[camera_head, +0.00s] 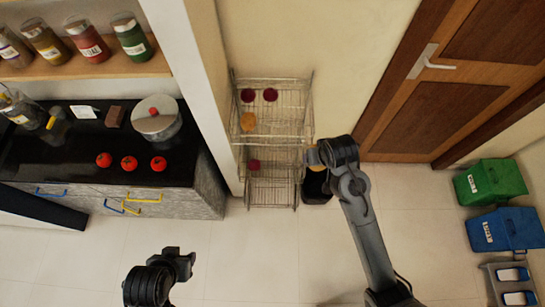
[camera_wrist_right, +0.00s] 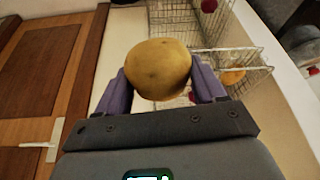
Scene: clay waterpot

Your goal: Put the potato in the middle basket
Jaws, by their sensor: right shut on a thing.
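My right gripper (camera_head: 314,157) is shut on a brown, rounded potato. The potato (camera_wrist_right: 158,68) sits between the two purple fingers in the right wrist view. In the head view the gripper is at the right side of a tiered wire basket rack (camera_head: 272,140), and the potato (camera_head: 312,157) is partly hidden by the gripper. The middle basket (camera_head: 280,155) is seen from above, with a dark red item (camera_head: 253,166) at its left. My left gripper (camera_head: 183,263) is low in the head view, away from the rack; its jaw opening is unclear.
Two dark red items (camera_head: 259,95) and an orange-yellow item (camera_head: 248,122) lie higher in the rack. A dark bin (camera_head: 317,189) stands beside the rack. A black counter (camera_head: 70,155) holds tomatoes (camera_head: 129,163) and a pot (camera_head: 156,122). The floor in front is clear.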

